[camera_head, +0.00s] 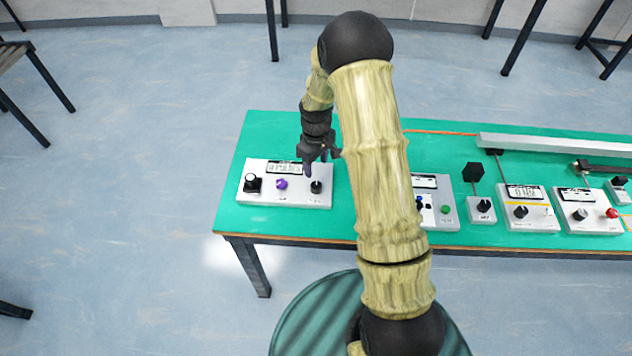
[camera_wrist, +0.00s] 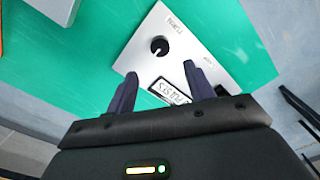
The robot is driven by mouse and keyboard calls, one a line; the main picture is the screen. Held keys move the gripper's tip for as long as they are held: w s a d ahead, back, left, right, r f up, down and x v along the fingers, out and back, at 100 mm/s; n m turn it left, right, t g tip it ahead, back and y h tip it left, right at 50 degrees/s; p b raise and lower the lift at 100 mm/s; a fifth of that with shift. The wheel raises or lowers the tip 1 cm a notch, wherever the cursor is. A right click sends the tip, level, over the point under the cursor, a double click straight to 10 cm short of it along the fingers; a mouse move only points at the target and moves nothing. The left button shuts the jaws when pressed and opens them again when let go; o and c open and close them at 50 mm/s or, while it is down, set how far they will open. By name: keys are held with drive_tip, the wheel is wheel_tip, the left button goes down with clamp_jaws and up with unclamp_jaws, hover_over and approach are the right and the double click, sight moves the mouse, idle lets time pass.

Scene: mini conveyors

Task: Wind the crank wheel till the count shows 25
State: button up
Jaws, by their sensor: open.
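A white control box (camera_head: 268,199) stands at the left of the green table. It carries a black knob (camera_head: 252,183) at its left, a purple knob (camera_head: 281,184) in the middle, a black knob (camera_head: 316,187) at its right and a display (camera_head: 284,168) at the back, whose count I cannot read. I cannot tell which of these is the crank wheel. My gripper (camera_head: 316,165) is open and empty above the box's right back part. In the wrist view, one black knob (camera_wrist: 159,45) with a white mark lies beyond the fingertips (camera_wrist: 160,72), and the display (camera_wrist: 168,92) shows partly between the fingers.
More control boxes with knobs, such as one with a red button (camera_head: 611,213), stand along the green table (camera_head: 480,240) to the right. A long pale bar (camera_head: 550,146) lies behind them. My arm hides part of the table's middle.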

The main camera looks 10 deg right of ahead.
sight(316, 184)
wheel_tip(316, 184, down, 10)
drive_tip(key=shift+f+p, duration=0.1)
drive_tip(key=shift+p, duration=0.6)
drive_tip(key=shift+c, duration=0.4)
drive_tip(key=c, duration=0.9)
